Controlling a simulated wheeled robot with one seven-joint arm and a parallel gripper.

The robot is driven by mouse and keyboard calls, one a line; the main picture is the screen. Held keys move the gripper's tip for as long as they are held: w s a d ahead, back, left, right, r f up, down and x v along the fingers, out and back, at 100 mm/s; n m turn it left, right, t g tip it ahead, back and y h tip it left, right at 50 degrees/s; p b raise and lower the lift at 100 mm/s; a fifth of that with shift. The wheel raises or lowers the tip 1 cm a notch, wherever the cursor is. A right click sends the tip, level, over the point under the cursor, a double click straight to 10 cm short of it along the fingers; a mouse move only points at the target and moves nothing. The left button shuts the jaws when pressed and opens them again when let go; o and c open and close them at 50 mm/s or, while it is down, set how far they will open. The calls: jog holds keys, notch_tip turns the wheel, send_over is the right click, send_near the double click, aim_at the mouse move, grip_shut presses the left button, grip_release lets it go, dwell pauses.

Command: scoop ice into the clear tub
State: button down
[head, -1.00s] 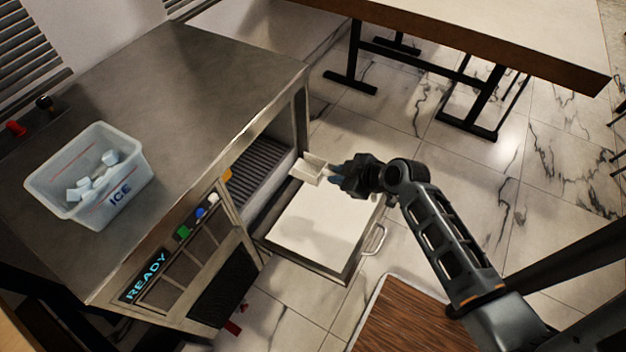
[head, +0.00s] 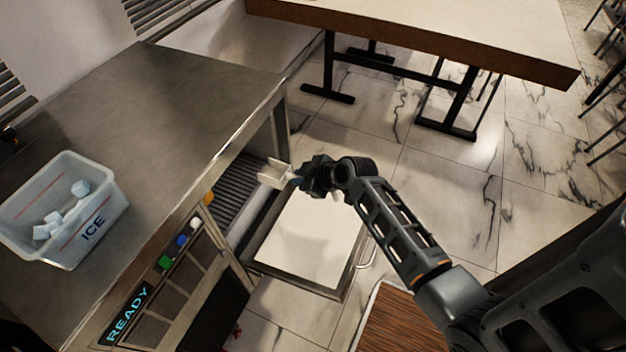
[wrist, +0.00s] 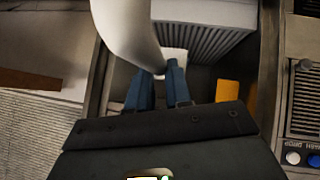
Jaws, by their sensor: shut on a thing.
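The clear tub (head: 62,215), marked ICE, stands on the steel counter at the left in the head view, with several ice cubes (head: 60,220) at its bottom. A pale scoop (head: 272,174) is held at the mouth of the ice machine's opening. My gripper (head: 300,180) is shut on it; the blue fingers close on its handle in the wrist view (wrist: 160,82). The scoop's white body also shows in the wrist view (wrist: 128,32). The scoop's contents cannot be made out. The machine's hatch (head: 312,238) is folded down below my gripper.
The steel counter top (head: 170,100) is bare beside the tub. Coloured buttons (head: 182,240) and a READY display (head: 129,313) line the machine's front. A ribbed grey surface (head: 236,183) lies inside the opening. A table (head: 430,35) stands at the back.

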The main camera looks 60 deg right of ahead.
jog(key=w+f+b, duration=0.2)
jog(key=w+b, duration=0.1)
jog(key=w, duration=0.3)
jog(key=w+f+b, duration=0.3)
jog(key=w+b, duration=0.1)
jog(key=w, duration=0.3)
jog(key=w+f+b, duration=0.3)
jog(key=w+b, duration=0.1)
jog(key=w, duration=0.2)
jog(key=shift+w+a+f, duration=0.2)
jog(key=shift+w+a, duration=0.05)
jog(key=shift+a, duration=0.1)
jog(key=shift+w+f+b, duration=0.2)
jog(key=shift+w+b, duration=0.5)
jog(key=shift+w, duration=0.1)
